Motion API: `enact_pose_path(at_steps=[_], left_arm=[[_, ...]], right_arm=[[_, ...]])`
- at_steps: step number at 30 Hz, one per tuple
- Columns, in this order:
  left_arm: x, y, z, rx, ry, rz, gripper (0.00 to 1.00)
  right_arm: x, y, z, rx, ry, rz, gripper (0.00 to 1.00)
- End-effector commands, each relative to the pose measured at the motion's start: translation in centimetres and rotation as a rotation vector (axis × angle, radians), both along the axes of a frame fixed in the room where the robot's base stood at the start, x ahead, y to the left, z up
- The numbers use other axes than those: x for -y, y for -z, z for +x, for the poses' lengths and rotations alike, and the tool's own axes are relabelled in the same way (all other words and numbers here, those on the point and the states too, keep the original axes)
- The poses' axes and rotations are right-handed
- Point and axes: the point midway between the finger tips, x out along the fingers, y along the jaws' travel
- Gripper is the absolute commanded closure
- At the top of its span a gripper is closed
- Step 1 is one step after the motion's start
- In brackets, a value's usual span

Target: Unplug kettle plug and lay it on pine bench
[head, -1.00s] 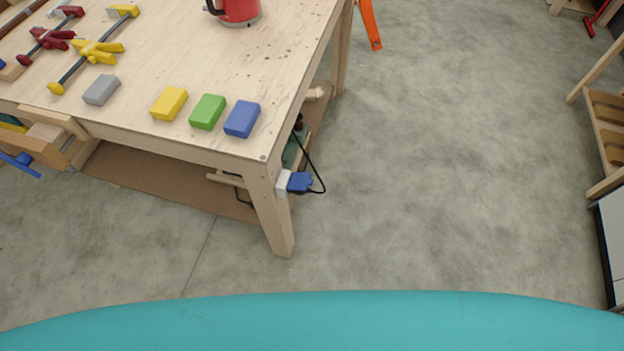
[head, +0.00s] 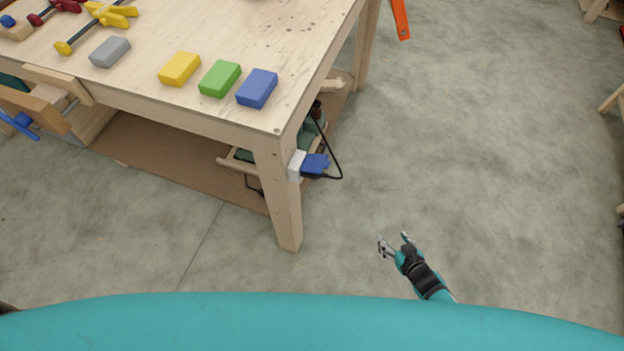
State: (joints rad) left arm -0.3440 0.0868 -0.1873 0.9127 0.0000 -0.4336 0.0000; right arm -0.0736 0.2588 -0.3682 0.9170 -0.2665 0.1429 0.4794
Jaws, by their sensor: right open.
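A blue plug (head: 315,164) with a black cord sits in a white socket (head: 297,165) on the near right leg of the pine bench (head: 225,121). The cord loops out to the right and back under the bench top. The red kettle is out of view now. My right gripper (head: 393,240) is open and empty over the floor, below and to the right of the plug, clearly apart from it. My left gripper is not in view.
Grey, yellow (head: 180,69), green (head: 220,78) and blue (head: 257,88) blocks lie along the bench's near edge. Clamps (head: 90,28) lie at the back left. A lower shelf (head: 170,160) is under the bench. The concrete floor (head: 480,150) to the right is clear.

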Motion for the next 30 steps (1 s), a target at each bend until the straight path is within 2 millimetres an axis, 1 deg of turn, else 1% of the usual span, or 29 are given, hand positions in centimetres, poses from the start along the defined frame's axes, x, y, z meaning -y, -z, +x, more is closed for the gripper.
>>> enact_pose_path(at_steps=[1, 2, 3, 5, 6, 8, 9, 11, 12, 15, 17, 22, 30], left_arm=[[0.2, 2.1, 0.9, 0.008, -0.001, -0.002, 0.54], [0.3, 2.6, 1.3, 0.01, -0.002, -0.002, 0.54], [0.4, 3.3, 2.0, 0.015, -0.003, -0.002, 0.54], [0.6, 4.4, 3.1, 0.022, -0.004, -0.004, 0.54], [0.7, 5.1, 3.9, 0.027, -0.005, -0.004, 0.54], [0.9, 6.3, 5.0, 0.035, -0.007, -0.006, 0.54], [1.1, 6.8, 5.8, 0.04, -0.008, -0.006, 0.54], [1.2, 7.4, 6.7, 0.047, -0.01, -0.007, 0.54], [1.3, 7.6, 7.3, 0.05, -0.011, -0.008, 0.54], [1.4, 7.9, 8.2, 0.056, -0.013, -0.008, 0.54], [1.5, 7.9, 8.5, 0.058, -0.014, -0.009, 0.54], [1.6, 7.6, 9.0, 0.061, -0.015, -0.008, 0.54], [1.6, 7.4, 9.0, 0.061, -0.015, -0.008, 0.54]], right_arm=[[-0.8, -0.5, 3.5, 0.092, -0.042, 0.037, 0.38], [-1.5, -1.6, 5.2, 0.141, -0.07, 0.063, 0.38], [-2.4, -3.1, 7.3, 0.207, -0.112, 0.102, 0.38], [-4.2, -5.7, 10.0, 0.302, -0.19, 0.165, 0.38], [-5.7, -7.5, 11.5, 0.361, -0.256, 0.211, 0.38], [-8.0, -10.2, 12.9, 0.441, -0.372, 0.282, 0.38], [-9.5, -11.8, 13.3, 0.479, -0.456, 0.328, 0.38], [-11.5, -14.0, 13.1, 0.512, -0.575, 0.384, 0.38], [-12.7, -15.0, 12.6, 0.522, -0.65, 0.415, 0.38], [-14.7, -16.8, 11.1, 0.518, -0.798, 0.465, 0.38], [-15.4, -17.5, 10.3, 0.507, -0.861, 0.483, 0.38], [-16.2, -18.4, 9.2, 0.486, -0.94, 0.502, 0.38], [-16.3, -18.6, 9.1, 0.484, -0.939, 0.504, 0.38]])
